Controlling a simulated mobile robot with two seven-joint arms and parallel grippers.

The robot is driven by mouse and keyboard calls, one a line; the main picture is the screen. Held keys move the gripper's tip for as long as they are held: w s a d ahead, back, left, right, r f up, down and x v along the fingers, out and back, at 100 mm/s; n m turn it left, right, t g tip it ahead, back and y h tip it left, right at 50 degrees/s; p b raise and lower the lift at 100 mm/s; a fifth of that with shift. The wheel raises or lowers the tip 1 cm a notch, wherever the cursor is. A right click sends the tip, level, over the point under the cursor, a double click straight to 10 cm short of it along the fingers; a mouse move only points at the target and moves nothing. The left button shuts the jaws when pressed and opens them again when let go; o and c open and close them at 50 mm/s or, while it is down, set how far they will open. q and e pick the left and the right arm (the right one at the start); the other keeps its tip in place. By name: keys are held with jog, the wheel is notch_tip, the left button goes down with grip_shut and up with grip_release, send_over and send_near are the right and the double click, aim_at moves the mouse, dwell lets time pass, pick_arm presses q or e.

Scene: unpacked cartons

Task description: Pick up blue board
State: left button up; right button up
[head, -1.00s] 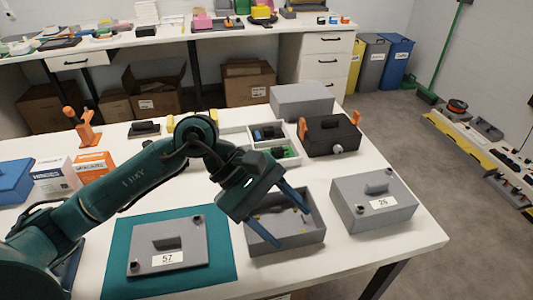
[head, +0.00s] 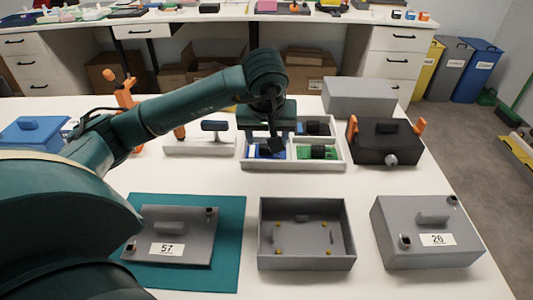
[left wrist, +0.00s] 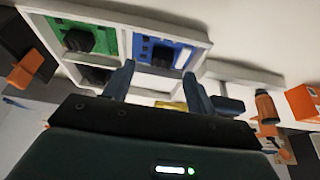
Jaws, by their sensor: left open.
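The blue board (head: 255,151) lies in the front left compartment of a white divided tray (head: 318,165). My arm partly covers it in the head view. In the left wrist view the blue board (left wrist: 162,50) with a black block on it lies ahead of the fingertips. My left gripper (left wrist: 160,72) is open and empty, its two fingers spread on either side below the board. My right gripper is not in view.
A green board (head: 317,152) sits in the compartment beside it. A black box (head: 385,142) with orange handles stands right of the tray. An open grey box (head: 306,233), a lid (head: 172,236) on a teal mat and a closed grey box (head: 427,232) stand in front.

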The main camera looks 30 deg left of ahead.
aim_at(266, 146)
pick_arm(q)
jog(key=x, duration=0.4)
jog(key=shift+a+f, duration=0.2)
jog(key=shift+a, duration=0.05)
jog(key=shift+w+a+f, duration=0.1)
jog(key=shift+w+f, duration=0.15)
jog(key=shift+f, duration=0.1)
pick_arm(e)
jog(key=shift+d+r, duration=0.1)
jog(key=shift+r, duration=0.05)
pick_arm(q)
jog(key=c, duration=1.1)
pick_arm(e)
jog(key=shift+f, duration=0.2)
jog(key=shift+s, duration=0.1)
